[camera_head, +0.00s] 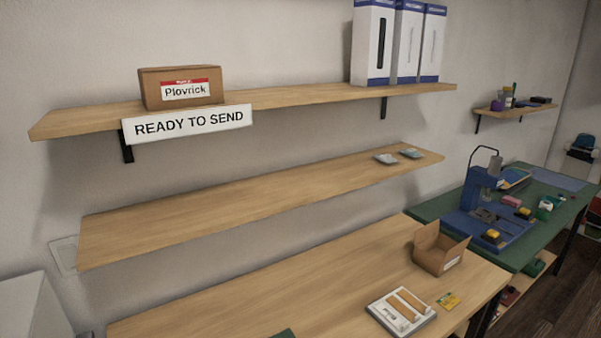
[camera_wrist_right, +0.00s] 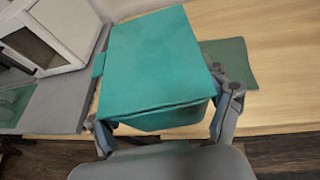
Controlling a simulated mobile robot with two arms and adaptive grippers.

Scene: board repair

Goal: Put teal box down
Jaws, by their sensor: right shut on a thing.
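The teal box (camera_wrist_right: 155,55) fills the middle of the right wrist view. Its flat top faces the camera, and a thin dark gap runs under the top's near edge. My right gripper (camera_wrist_right: 165,112) is shut on the box, with one finger at each side of its near end. The wooden worktable (camera_wrist_right: 285,60) lies beneath and beyond it; I cannot tell whether the box touches it. In the head view the box and both grippers are out of frame, and the worktable (camera_head: 300,275) shows at the bottom.
A dark green mat (camera_wrist_right: 238,62) lies right of the box. A white, dark-fronted unit (camera_wrist_right: 60,35) stands left. In the head view, an open carton (camera_head: 440,255) and a tray (camera_head: 400,312) occupy the worktable's right end. The middle shelf (camera_head: 230,200) is mostly clear.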

